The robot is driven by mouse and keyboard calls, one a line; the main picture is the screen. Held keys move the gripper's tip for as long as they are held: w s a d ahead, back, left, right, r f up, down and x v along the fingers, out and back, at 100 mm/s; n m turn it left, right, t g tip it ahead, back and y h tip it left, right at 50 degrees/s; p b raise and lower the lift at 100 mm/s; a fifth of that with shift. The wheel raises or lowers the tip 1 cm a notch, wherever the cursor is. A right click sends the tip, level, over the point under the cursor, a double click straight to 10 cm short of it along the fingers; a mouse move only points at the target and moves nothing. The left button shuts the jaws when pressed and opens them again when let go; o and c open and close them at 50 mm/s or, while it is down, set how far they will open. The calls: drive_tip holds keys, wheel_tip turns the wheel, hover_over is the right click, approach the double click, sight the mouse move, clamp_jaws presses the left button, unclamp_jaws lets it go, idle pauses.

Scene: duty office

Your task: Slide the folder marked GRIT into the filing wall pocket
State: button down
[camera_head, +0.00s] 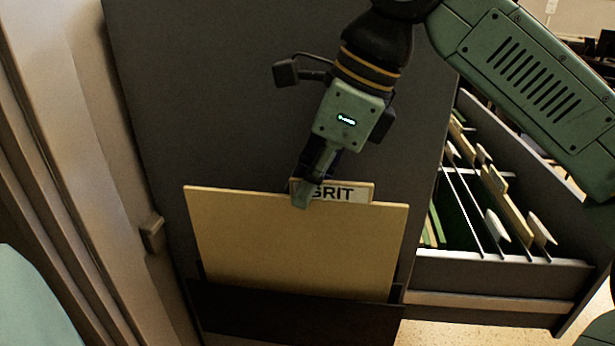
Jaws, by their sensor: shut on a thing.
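The tan folder (295,245) stands upright in the head view, and its tab is marked GRIT (348,193). My gripper (304,193) is shut on the folder's top edge at the left end of the tab, hiding part of the label. The dark wall pocket (290,318) is fixed to a dark grey panel. The folder's lower edge is hidden behind the pocket's front, so its lower part appears to be inside the pocket. Most of the folder shows above the pocket's rim. How deep it sits cannot be seen.
An open file drawer (500,277) with several hanging files and tabs is at the right. A beige door frame or wall (75,150) runs along the left, with a small latch-like block (152,236) beside the panel (220,90).

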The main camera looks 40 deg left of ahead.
sight(308, 235)
drive_tip(key=shift+f+b, duration=2.05)
drive_tip(key=shift+f, duration=1.9)
drive_tip(key=c, duration=1.7)
unclamp_jaws()
wheel_tip(308, 235, up, 7)
drive_tip(key=p, duration=0.7)
